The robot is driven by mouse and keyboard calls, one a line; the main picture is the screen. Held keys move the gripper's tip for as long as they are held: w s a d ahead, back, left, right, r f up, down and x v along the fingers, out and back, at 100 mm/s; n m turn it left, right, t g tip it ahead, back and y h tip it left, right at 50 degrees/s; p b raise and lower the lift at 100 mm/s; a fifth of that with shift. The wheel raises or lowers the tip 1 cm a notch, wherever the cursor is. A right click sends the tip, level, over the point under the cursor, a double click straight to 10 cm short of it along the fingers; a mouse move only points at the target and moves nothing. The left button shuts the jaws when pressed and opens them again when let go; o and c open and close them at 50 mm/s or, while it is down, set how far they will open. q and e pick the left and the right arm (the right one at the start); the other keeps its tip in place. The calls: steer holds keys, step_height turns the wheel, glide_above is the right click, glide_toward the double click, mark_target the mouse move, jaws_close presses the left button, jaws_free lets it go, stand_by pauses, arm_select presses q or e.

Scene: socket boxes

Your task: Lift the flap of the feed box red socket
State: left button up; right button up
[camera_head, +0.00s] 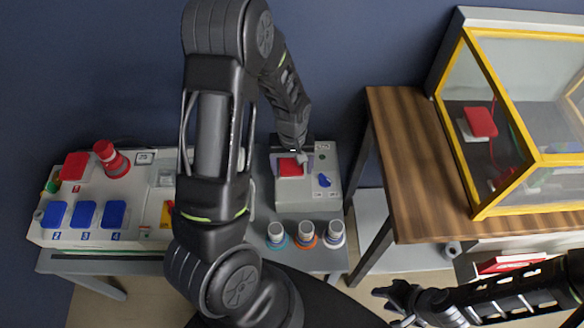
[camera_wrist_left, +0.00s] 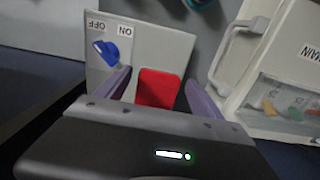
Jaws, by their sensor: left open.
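The feed box (camera_head: 296,199) is a light grey box right of the left arm in the head view. Its red socket flap (camera_head: 290,168) is on its top, beside a blue switch (camera_head: 324,180). My left gripper (camera_head: 293,157) is open over the flap. In the left wrist view the red flap (camera_wrist_left: 158,90) shows between its two purple fingers (camera_wrist_left: 158,78), with no clear contact. The flap's lower edge is hidden by the gripper body, and I cannot tell its tilt. My right gripper (camera_head: 394,299) is at the lower right, far from the box; its jaws are unclear.
A panel with blue flaps (camera_head: 84,214) and a red knob (camera_head: 112,159) stands left, partly hidden by my left arm. Several ringed plugs (camera_head: 305,236) stand before the feed box. A wooden table (camera_head: 400,150) with a yellow-framed case (camera_head: 470,130) is right.

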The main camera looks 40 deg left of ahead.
arm_select(q)
steer(key=shift+f, duration=0.75)
jaws_close()
stand_by(0.4)
